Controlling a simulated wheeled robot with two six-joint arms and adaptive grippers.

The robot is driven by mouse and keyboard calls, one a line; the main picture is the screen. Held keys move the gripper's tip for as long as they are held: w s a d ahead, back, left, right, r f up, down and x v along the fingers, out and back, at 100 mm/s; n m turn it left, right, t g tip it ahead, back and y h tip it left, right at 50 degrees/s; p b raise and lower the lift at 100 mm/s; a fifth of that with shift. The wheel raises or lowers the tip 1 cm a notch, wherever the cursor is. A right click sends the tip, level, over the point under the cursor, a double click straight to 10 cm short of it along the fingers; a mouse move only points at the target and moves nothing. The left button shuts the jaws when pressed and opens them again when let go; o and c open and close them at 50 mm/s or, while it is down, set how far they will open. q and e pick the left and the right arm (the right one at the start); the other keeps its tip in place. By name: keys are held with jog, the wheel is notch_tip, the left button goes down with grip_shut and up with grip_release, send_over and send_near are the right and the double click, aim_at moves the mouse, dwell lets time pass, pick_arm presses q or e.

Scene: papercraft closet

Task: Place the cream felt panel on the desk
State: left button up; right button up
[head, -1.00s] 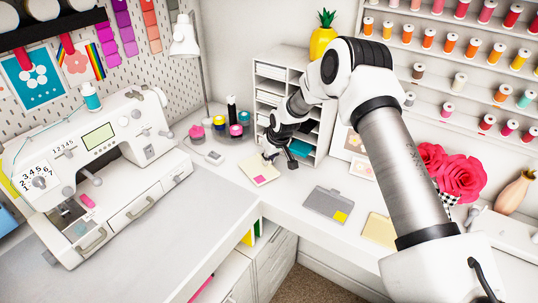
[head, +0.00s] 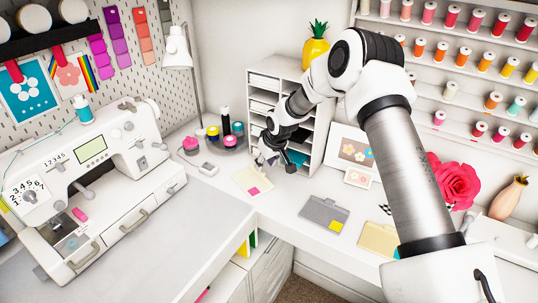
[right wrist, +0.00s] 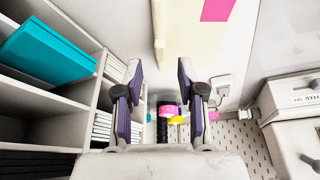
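A cream felt panel with a pink square (head: 247,179) lies flat on the white desk (head: 300,236), in front of the white shelf unit. It also shows at the top of the right wrist view (right wrist: 185,30), cut off by the edge. My right gripper (head: 277,164) is above the desk by the shelf unit, just up and right of the panel and apart from it. In the right wrist view its two fingers are spread with nothing held between them (right wrist: 159,82). My left gripper is not in view.
The white shelf unit (head: 262,80) stands close to my right gripper. A grey panel with a yellow square (head: 320,212) and a yellowish panel (head: 376,238) lie on the desk. Small round pots (head: 191,144) and a sewing machine (head: 85,175) are to the left.

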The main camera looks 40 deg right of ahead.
jog(key=b+v, duration=0.1)
jog(key=v, duration=0.6)
jog(key=shift+s+r, duration=0.25)
jog(key=shift+r, duration=0.1)
